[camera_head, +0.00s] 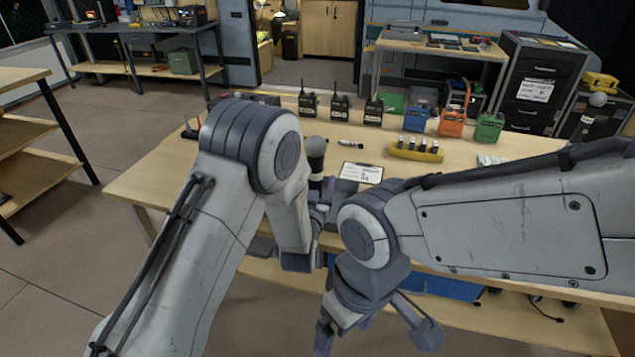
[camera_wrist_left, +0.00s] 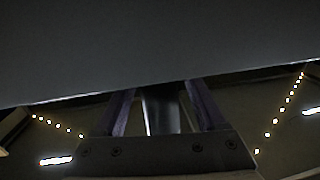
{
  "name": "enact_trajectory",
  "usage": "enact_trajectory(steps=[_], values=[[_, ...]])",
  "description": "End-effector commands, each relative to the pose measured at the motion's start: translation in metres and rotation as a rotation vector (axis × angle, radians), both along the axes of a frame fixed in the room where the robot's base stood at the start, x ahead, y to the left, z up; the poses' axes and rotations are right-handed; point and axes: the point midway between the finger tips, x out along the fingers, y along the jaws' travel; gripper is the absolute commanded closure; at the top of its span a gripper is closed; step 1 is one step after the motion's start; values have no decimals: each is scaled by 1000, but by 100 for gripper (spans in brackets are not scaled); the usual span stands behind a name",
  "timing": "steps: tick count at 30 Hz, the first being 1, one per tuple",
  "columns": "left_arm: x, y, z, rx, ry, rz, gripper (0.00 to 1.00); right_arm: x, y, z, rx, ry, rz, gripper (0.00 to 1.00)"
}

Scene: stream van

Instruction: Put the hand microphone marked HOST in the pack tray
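A hand microphone (camera_head: 316,165) with a grey ball head and dark body stands out upright above my left gripper (camera_head: 318,195). Any HOST marking on it cannot be read. The left gripper appears shut on its handle, near the table's front edge; my arm partly hides the hold. In the left wrist view a dark cylinder (camera_wrist_left: 164,110) lies between the fingers, and a large grey surface covers the top. My right gripper (camera_head: 375,335) is open and empty, low in front of the table. I cannot make out the pack tray for certain.
A white card (camera_head: 362,172) lies on the wooden table (camera_head: 270,122) beside the microphone. Several black radios (camera_head: 340,106) stand along the back, with blue, orange and green devices (camera_head: 452,122) to their right. A yellow holder (camera_head: 416,152) sits in front. The table's left part is mostly clear.

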Motion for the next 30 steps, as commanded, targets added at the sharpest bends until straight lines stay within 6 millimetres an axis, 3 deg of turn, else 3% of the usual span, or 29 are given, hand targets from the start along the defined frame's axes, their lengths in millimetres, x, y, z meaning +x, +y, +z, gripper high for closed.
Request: enact_trajectory(steps=[11, 24, 30], values=[[-6, 1, 2, 0, 1, -1, 28, 0, 0, 2, 0, 0, 0, 10], [-93, 17, 2, 2, 2, -3, 28, 0, 0, -11, 0, 0, 0, 10], [-114, 21, 4, 0, 1, -2, 28, 0, 0, -14, 0, 0, 0, 10]])
